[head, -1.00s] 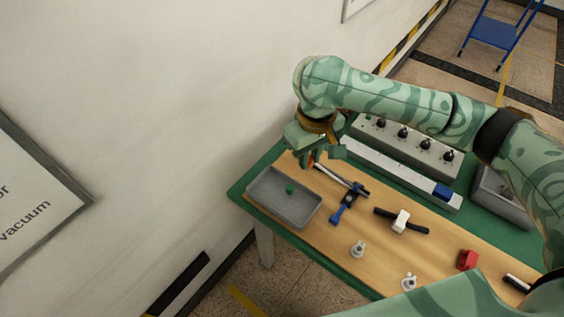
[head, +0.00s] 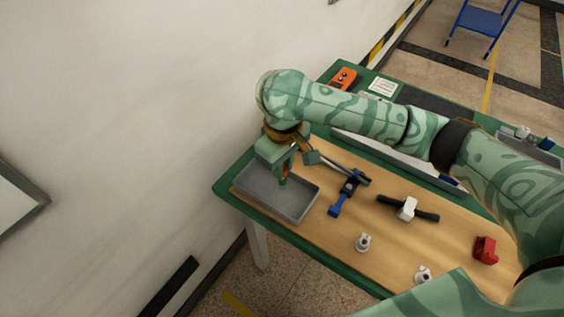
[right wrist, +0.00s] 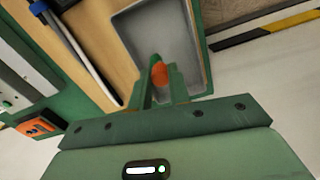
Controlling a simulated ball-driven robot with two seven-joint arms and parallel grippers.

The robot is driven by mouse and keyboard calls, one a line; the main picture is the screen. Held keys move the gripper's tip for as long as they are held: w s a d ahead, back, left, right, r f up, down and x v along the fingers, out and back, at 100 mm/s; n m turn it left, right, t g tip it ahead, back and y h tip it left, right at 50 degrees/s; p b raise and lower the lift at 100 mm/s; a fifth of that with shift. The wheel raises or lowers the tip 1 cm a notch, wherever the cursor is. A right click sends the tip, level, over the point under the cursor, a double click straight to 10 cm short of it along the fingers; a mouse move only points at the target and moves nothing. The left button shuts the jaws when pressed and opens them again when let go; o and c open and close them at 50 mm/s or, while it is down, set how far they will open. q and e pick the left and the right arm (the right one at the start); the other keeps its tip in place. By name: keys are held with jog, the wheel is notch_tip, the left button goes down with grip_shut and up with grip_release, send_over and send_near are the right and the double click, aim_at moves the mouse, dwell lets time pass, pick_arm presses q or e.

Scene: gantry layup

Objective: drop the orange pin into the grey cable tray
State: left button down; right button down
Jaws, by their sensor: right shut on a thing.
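The grey cable tray (head: 300,204) lies at the left end of the workbench. It also shows in the right wrist view (right wrist: 130,25), below the fingers. My right gripper (head: 285,174) is over the tray, shut on the orange pin (head: 283,181). In the right wrist view the orange pin (right wrist: 160,73) sits between the fingertips (right wrist: 160,84), with the tray floor behind it. A small green piece (right wrist: 155,59) shows just beyond the pin; I cannot tell whether it touches it. My left gripper is not in view.
A blue and black tool (head: 342,195) lies right of the tray. A white and black T-shaped part (head: 407,209), a grey fitting (head: 363,242) and a red block (head: 486,250) lie further right. The wall stands close to the left.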

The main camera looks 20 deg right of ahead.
jog(key=c, duration=1.2)
grip_release()
jog(key=shift+c, duration=0.2)
jog(key=shift+r, duration=0.1)
pick_arm(q)
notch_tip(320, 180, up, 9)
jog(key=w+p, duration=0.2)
jog(key=p, duration=0.6)
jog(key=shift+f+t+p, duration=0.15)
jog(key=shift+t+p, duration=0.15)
jog(key=shift+p, duration=0.1)
pick_arm(e)
notch_tip(320, 180, up, 16)
jog(key=shift+r, duration=0.1)
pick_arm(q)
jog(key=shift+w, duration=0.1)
